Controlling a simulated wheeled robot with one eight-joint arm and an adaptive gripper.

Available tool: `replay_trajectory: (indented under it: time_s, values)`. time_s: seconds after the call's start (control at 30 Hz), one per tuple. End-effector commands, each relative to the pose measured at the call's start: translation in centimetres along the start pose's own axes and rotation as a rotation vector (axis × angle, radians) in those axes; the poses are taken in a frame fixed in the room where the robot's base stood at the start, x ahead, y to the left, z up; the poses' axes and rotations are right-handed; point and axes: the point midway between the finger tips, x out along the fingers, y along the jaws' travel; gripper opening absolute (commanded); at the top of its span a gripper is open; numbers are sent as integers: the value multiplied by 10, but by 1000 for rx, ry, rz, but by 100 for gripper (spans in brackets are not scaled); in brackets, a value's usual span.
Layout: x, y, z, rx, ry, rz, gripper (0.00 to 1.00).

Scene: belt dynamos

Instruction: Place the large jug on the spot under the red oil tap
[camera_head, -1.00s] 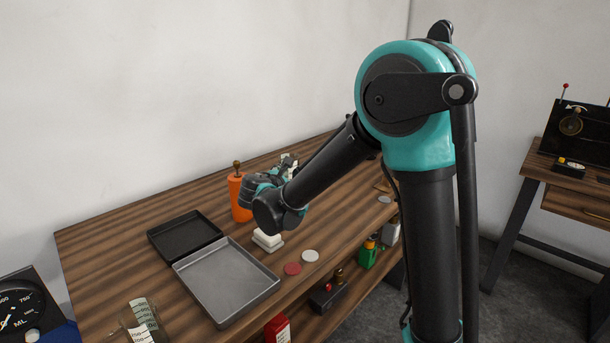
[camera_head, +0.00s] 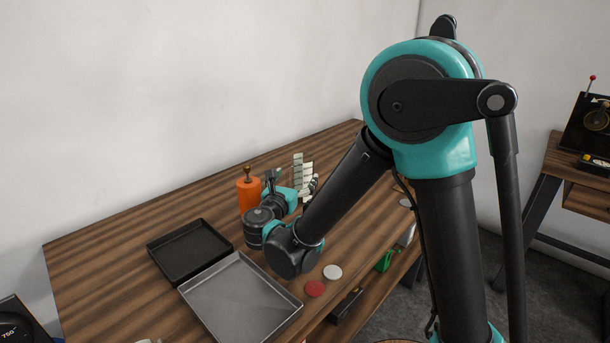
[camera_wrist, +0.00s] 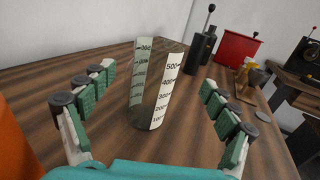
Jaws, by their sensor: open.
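A clear jug with pale measuring strips (camera_wrist: 163,95) stands upright on the table in the wrist view; its strip reads up to 500. Its strips also show beyond my wrist in the head view (camera_head: 298,172). My gripper (camera_wrist: 158,78) is open, with one finger on each side of the jug and visible gaps between. It also shows in the head view (camera_head: 300,192), partly hidden by my arm. A red box with a black lever (camera_wrist: 236,50) stands further back; I cannot tell if it is the red oil tap. A red disc (camera_head: 315,289) lies near the table's front edge.
An orange cylinder (camera_head: 249,196) stands close left of my gripper. A black tray (camera_head: 188,250) and a grey tray (camera_head: 238,300) lie nearer. A white disc (camera_head: 332,272) lies beside the red one. A black lever post (camera_wrist: 203,48) stands behind the jug.

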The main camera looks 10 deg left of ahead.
Motion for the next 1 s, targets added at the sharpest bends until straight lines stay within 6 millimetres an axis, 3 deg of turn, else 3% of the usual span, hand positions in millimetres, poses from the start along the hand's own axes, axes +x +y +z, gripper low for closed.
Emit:
replay_trajectory:
  time_s: [0.13, 0.47, 0.8, 1.0]
  values:
    - [3, 0, 0, -4, -2, 2, 87]
    - [31, 1, 0, -3, -2, 0, 87]
    - [74, 3, 0, -3, -1, 1, 87]
    - [74, 3, 0, -3, -1, 2, 87]
